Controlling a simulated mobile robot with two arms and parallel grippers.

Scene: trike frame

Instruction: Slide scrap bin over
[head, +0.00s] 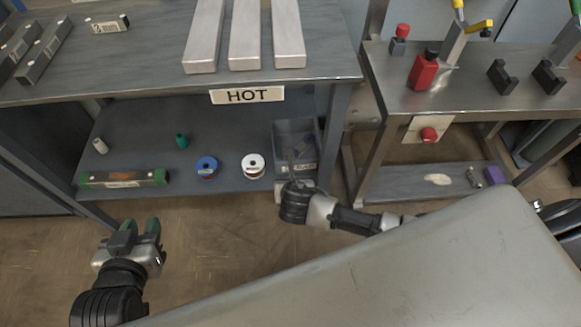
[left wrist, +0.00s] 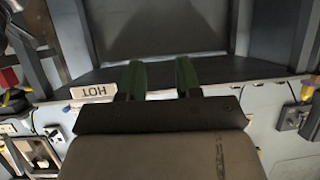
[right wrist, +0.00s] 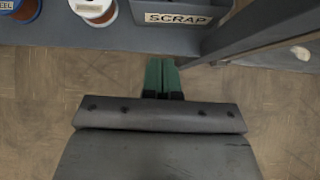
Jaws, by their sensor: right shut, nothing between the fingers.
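The scrap bin (head: 296,135) is a grey open-topped box at the right end of the lower shelf, under the HOT sign. Its SCRAP label shows in the right wrist view, on the bin's front (right wrist: 180,19). My right gripper (right wrist: 162,78) is shut and empty, just in front of the bin and pointing toward it. A gap shows between its fingertips and the bin in that view. In the head view my right wrist covers part of the bin's lower front. My left gripper (head: 140,228) is open and empty, in front of the shelf's left part.
On the lower shelf (head: 225,140) stand a white spool (head: 253,165), a blue spool (head: 207,166), a green cylinder (head: 181,141) and a green-ended bar (head: 122,178). A table leg (right wrist: 240,35) rises right of the bin. The shelf left of the white spool has bare patches.

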